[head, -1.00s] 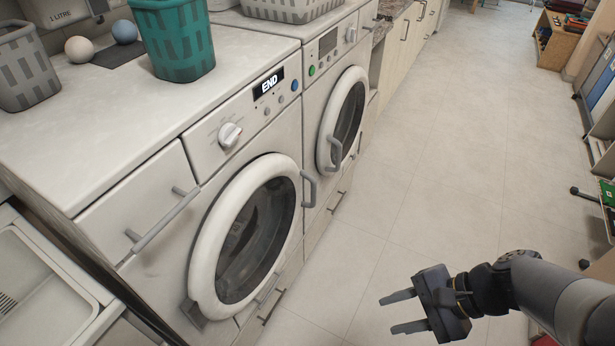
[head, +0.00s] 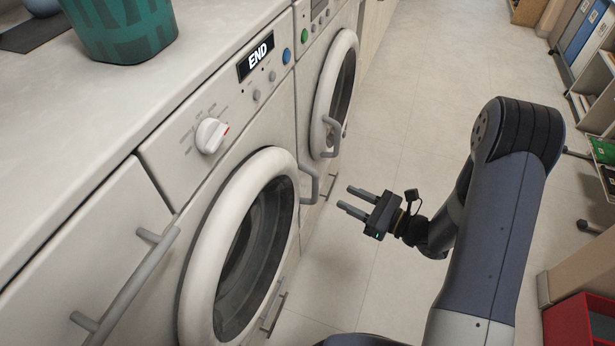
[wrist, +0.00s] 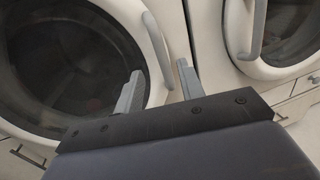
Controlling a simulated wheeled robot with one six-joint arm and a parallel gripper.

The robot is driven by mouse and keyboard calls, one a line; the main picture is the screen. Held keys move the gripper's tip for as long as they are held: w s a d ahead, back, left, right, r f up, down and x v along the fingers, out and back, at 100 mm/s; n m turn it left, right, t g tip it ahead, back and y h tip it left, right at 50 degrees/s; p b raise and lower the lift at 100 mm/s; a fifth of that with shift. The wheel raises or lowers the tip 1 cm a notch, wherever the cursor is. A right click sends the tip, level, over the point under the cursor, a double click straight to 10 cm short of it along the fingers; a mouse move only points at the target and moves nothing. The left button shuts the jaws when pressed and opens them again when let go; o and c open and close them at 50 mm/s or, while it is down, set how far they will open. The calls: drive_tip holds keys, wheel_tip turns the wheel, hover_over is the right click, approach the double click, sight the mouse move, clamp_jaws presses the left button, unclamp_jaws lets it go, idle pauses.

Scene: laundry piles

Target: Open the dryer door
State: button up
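The near front-loading machine (head: 225,125) has an "END" display and a shut round door (head: 197,262) with a white rim and dark glass. Its grey vertical handle (head: 312,187) is on the door's right side; it also shows in the wrist view (wrist: 157,45). A second machine with a shut round door (head: 325,85) stands beyond it, with its own grey handle (head: 332,135). No label tells me which is the dryer. My gripper (head: 345,197) is open and empty, its fingers pointing toward the near door's handle, seemingly a short way off it.
A teal basket (head: 120,28) stands on top. Open tiled floor (head: 405,130) lies right of the machines. A red box (head: 580,325) and shelves (head: 595,95) stand at right.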

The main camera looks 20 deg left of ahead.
sight(315, 182)
drive_tip(key=x, duration=1)
drive_tip(key=shift+a+p, duration=0.3)
drive_tip(key=shift+a, duration=0.05)
drive_tip(key=shift+c, duration=0.4)
clamp_jaws()
